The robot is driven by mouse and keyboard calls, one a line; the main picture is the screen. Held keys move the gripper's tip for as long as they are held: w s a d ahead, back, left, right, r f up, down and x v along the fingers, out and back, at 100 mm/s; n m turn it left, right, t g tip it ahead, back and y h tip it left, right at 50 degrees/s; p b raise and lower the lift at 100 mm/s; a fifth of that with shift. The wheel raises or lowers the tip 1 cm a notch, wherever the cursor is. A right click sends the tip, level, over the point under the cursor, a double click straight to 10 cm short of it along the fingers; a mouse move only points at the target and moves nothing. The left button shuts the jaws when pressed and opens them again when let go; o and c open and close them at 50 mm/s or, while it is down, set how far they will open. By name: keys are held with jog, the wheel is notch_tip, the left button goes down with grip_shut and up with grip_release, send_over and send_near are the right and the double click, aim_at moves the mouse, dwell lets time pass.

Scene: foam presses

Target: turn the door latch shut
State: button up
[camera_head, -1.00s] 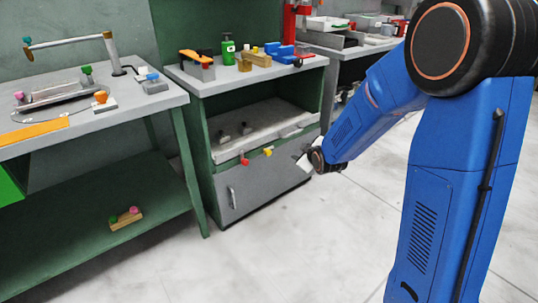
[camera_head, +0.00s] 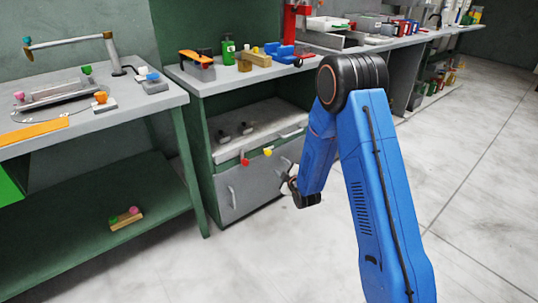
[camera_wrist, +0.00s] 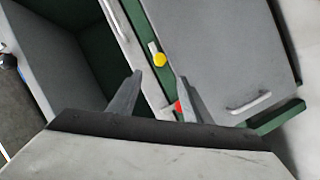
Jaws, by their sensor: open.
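A red knob (camera_head: 245,162) and a yellow knob (camera_head: 267,152) sit at the top edge of the grey cabinet door front (camera_head: 240,190), below the open shelf. I cannot tell for sure which one belongs to the latch. In the wrist view the yellow knob (camera_wrist: 159,59) is on a short pale bar, just beyond my fingertips. The red knob (camera_wrist: 179,106) lies by my right finger, which partly hides it. My gripper (camera_wrist: 160,76) is open and empty, with its fingers pointing at the cabinet. In the head view my gripper is small at the cabinet's right front.
The cabinet's worktop (camera_head: 215,80) holds a green bottle (camera_head: 228,50) and blue and wooden blocks. A door handle (camera_wrist: 250,103) sticks out at the right in the wrist view. A green workbench (camera_head: 100,220) stands to the left. The floor in front is clear.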

aim_at(269, 153)
jog(key=x, duration=1.7)
